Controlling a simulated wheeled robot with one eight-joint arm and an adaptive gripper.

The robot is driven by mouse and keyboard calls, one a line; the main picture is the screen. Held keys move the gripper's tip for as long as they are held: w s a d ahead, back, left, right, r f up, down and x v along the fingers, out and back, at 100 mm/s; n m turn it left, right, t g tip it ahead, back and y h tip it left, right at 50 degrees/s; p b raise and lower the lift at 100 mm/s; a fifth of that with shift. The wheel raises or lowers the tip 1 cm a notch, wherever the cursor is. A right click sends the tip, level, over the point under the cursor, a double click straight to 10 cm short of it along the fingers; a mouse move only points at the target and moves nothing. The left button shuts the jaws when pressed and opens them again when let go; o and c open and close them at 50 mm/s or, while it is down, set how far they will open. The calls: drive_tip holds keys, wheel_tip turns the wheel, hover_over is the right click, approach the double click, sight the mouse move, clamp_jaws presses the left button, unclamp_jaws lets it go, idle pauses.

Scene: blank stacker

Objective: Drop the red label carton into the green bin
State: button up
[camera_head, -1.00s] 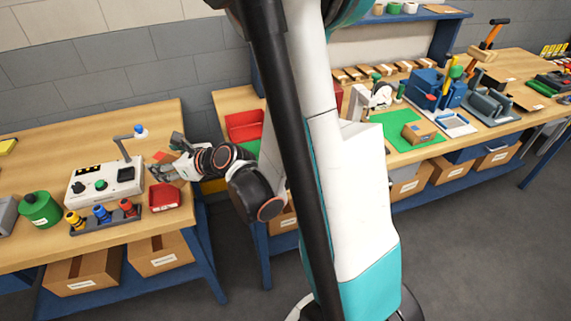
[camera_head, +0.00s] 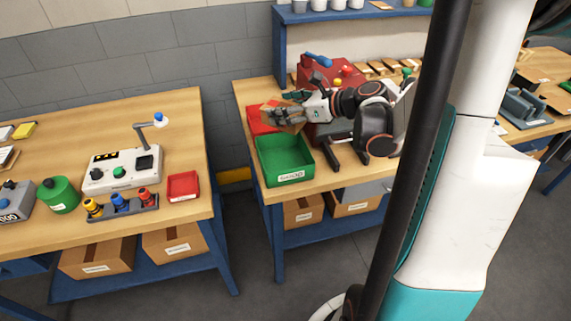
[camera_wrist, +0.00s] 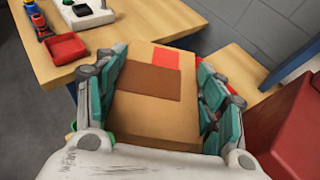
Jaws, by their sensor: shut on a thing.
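My gripper (camera_head: 286,115) is shut on a brown carton (camera_head: 270,106) with a red label, held up over the right-hand bench. In the wrist view the carton (camera_wrist: 145,112) sits between the teal finger pads, its red patch at the top and a darker brown strip across it. The green bin (camera_head: 284,179) stands on the bench's front left corner, with a white label on its front. It looks empty. In the head view the carton is above and behind the bin, in front of a red bin (camera_head: 258,127).
A red machine (camera_head: 345,73) stands close behind my gripper. The left bench (camera_head: 196,128) holds a small red tray (camera_head: 183,185), a control box (camera_head: 124,168) and a green canister (camera_head: 60,194). A gap separates the two benches.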

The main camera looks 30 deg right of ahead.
drive_tip(key=shift+f+b, duration=1.6)
drive_tip(key=shift+f, duration=0.8)
drive_tip(key=o, duration=1.2)
drive_tip(key=shift+o, duration=0.2)
drive_tip(key=v, duration=1.2)
drive_tip(key=shift+w, duration=0.1)
